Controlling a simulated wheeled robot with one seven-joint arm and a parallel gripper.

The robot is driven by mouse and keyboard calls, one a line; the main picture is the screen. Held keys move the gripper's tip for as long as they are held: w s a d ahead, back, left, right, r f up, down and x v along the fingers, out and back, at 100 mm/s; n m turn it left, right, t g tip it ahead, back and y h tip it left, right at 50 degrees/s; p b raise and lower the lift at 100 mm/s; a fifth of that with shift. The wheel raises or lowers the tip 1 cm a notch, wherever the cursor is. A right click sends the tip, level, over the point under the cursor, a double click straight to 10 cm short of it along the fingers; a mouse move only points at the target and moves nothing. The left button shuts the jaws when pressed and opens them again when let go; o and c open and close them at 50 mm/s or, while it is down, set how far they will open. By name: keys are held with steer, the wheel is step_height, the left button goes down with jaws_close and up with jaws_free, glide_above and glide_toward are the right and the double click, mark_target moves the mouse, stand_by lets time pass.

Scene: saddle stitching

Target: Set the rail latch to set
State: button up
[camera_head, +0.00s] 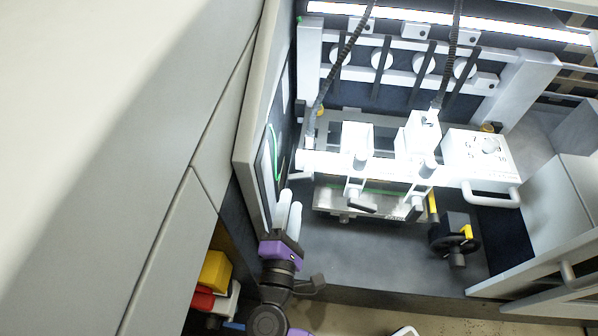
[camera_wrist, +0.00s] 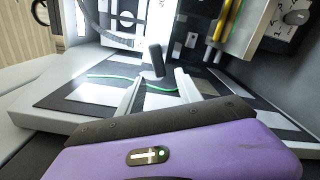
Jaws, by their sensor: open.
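My gripper (camera_head: 290,201) is at the left front of the machine bay, its two pale fingers pointing into the bay. In the wrist view my gripper (camera_wrist: 159,76) is open, with nothing held between the fingers. A dark lever (camera_head: 362,207) sits low on the front of the white stitching unit, right of my gripper in the head view. A dark upright handle (camera_wrist: 156,60) shows just beyond the gap between the fingertips, apart from them. I cannot tell for sure which part is the rail latch or read its setting.
A black handwheel (camera_head: 461,242) with yellow parts stands right of the unit. A white dial box (camera_head: 480,160) with a handle is further right. A panel wall (camera_head: 262,110) runs close on my gripper's left. The dark floor (camera_head: 365,255) in front is mostly clear.

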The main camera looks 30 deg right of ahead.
mark_target(295, 182)
steer(key=x, duration=0.7)
steer(key=shift+w+d+p, duration=0.25)
steer(key=shift+w+p, duration=0.05)
steer(key=shift+p, duration=0.05)
jaws_close()
